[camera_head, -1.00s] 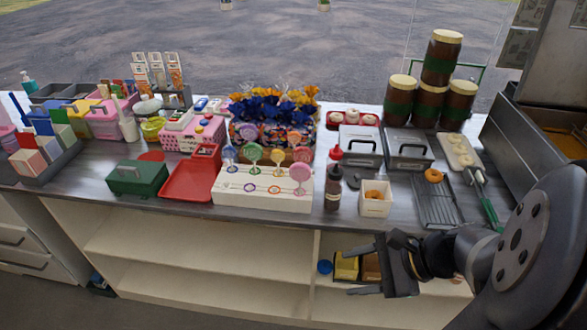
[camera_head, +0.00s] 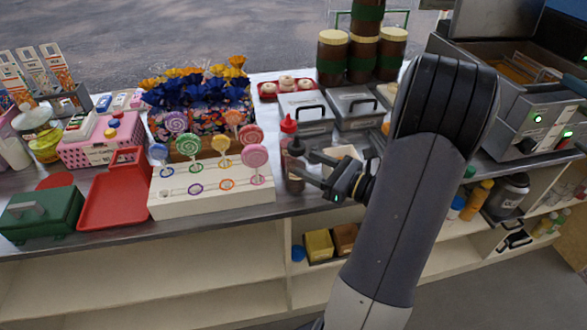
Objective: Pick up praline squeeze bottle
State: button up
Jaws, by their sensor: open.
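The praline squeeze bottle (camera_head: 293,166) is dark brown with a label and stands upright near the counter's front edge, right of the white lollipop stand. A second bottle with a red cap (camera_head: 288,126) shows just behind it. My gripper (camera_head: 303,164) is open, with its fingers pointing left at the brown bottle. The fingers overlap the bottle in the picture and hide part of it. I cannot tell whether they touch it or stand on both sides of it.
The white lollipop stand (camera_head: 210,200) is close on the left. A white box (camera_head: 343,154) sits behind my gripper, partly hidden. Metal lidded containers (camera_head: 308,114) and stacked jars (camera_head: 332,60) stand behind. A red tray (camera_head: 115,198) is further left.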

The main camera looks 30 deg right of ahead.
aim_at(290, 156)
jog(key=shift+p+x, duration=0.4)
jog(key=shift+x, duration=2.85)
jog(key=shift+r, duration=0.15)
jog(key=shift+c, duration=0.4)
jog(key=shift+c, duration=1.3)
